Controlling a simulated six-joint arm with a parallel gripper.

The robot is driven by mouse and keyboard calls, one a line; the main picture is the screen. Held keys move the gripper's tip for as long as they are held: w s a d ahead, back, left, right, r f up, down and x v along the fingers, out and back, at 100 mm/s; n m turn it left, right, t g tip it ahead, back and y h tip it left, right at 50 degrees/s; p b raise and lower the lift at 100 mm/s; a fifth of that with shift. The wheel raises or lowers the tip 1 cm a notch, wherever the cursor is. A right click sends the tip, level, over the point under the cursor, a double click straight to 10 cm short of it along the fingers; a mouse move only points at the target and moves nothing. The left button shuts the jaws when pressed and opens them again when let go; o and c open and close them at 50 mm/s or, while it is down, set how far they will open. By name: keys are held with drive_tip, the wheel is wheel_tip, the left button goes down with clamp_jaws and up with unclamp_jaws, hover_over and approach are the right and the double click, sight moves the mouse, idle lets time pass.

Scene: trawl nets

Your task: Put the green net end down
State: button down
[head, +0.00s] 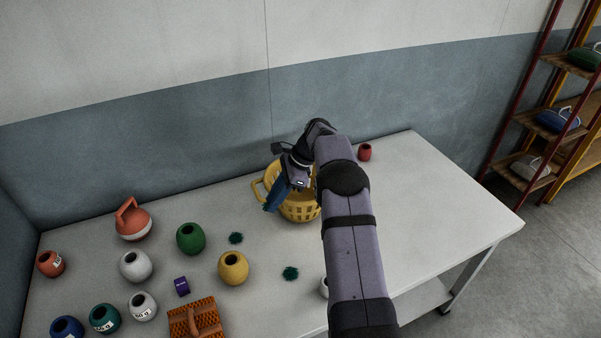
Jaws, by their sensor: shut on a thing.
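My gripper (288,184) is shut on a dark blue bundle (274,197) with a greenish lower edge. The bundle hangs at the left side of the yellow basket (301,208), in front of its rim in this view. I cannot tell whether it touches the basket. I cannot tell for sure that this bundle is the green net end. My arm and wrist hide the fingertips and part of the basket's inside. Two small dark green tufts, one left (236,238) and one nearer (290,273), lie on the table.
On the pale table (440,185) stand a green pot (190,239), a yellow pot (233,268), an orange-and-white handled weight (133,222), an orange brush (197,318) and several other pots. A red pot (364,152) stands behind. The table's right part is clear. Shelves (540,115) stand right.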

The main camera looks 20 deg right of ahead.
drive_tip(key=d, duration=0.1)
drive_tip(key=m+t+h+b, duration=0.4)
drive_tip(key=m+h+b, duration=0.3)
drive_tip(key=m+b, duration=0.8)
hover_over(302, 197)
drive_tip(key=s+a+p, duration=0.2)
drive_tip(key=s+p, duration=0.1)
drive_tip(key=s, duration=0.1)
wheel_tip(302, 197, down, 6)
drive_tip(key=m, duration=0.2)
drive_tip(key=shift+w+d+m, duration=0.25)
drive_tip(key=shift+m, duration=0.15)
drive_tip(key=shift+f+p, duration=0.85)
drive_tip(key=shift+f, duration=4.25)
drive_tip(key=c, duration=1.5)
unclamp_jaws()
drive_tip(key=shift+r, duration=0.1)
